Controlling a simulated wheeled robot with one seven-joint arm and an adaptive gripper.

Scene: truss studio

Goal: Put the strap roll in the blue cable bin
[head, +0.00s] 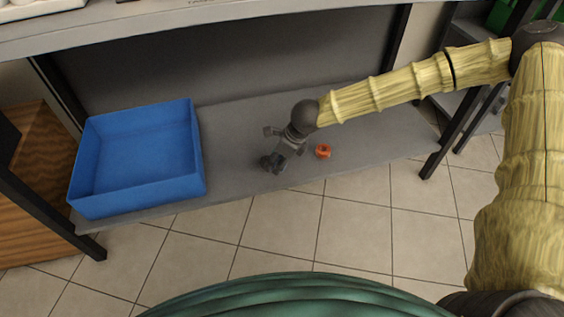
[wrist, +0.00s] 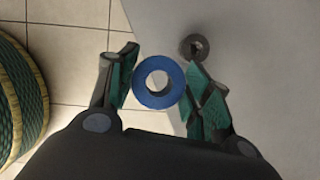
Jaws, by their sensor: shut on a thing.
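The blue cable bin (head: 135,200) is an open-topped box at the left end of the low grey shelf. My gripper (head: 270,150) is over the middle of that shelf, to the right of the bin and apart from it. In the wrist view my gripper (wrist: 160,88) is shut on a blue ring-shaped roll (wrist: 142,91), with a finger on each side. This roll is not clear in the head view, and I cannot tell its height above the shelf. Which roll is the strap roll is not marked.
An orange roll (head: 323,151) lies on the shelf (head: 375,130) right of my gripper. A small dark ring (wrist: 195,47) lies on the shelf ahead in the wrist view. An upper shelf (head: 150,32) overhangs the back. Black posts (head: 430,165) flank the shelf.

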